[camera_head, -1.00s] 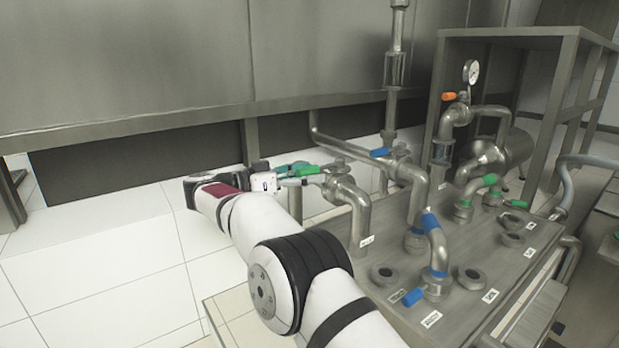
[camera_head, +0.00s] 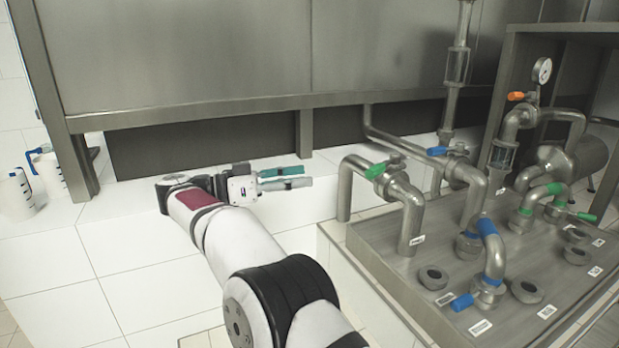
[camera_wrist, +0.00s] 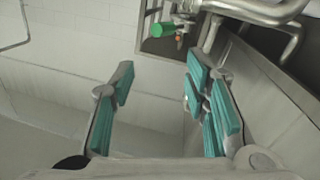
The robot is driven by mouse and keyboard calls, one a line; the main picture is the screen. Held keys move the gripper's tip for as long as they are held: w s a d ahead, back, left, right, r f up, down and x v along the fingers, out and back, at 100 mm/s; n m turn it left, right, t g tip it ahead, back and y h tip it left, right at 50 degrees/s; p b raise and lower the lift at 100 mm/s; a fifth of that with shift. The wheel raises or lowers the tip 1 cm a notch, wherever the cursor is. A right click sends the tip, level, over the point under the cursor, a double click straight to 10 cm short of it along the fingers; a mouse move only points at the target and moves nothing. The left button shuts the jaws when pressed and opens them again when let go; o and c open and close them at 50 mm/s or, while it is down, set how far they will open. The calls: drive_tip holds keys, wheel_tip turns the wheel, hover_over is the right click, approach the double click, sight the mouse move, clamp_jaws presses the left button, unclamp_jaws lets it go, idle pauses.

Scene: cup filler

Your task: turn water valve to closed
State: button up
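My gripper (camera_head: 286,178), with teal finger pads, is left of the pipework in the head view, with clear space between it and the nearest pipes. In the wrist view my gripper (camera_wrist: 160,80) has its fingers wide apart with nothing between them. A valve with a green handle (camera_head: 376,170) sits on the nearest bent pipe. A valve with a blue handle (camera_head: 437,151) is on the pipe behind it, and another blue handle (camera_head: 462,302) is low at the front. The wrist view shows a green handle (camera_wrist: 168,29) beyond the fingers. I cannot read which valve is water.
A metal bench top (camera_head: 405,285) carries the pipes and several round ports. An orange handle (camera_head: 515,96) and a gauge (camera_head: 542,70) are at the back right. A large steel panel (camera_head: 200,55) stands behind my arm. White jugs (camera_head: 17,192) stand far left. The tiled floor on the left is free.

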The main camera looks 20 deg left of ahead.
drive_tip(key=shift+w+d, duration=0.15)
drive_tip(key=shift+w, duration=0.05)
drive_tip(key=c, duration=0.8)
drive_tip(key=shift+w+r, duration=0.1)
clamp_jaws()
wheel_tip(320, 180, up, 12)
drive_tip(key=n+t+y+p, duration=0.2)
drive_tip(key=t+y+p, duration=0.85)
drive_tip(key=y, duration=0.75)
hover_over(384, 166)
drive_tip(key=s+a, duration=0.2)
drive_tip(key=s+d+f+m+g+y+p, duration=0.3)
drive_tip(key=s+d+f+m+g+p, duration=0.2)
drive_tip(key=s+d+f+g, duration=0.6)
drive_tip(key=w+a+f+t, duration=0.1)
drive_tip(key=w+a+t, duration=0.2)
drive_tip(key=w+a, duration=0.3)
drive_tip(key=shift+w+f, duration=0.2)
drive_tip(key=shift+w, duration=1.3)
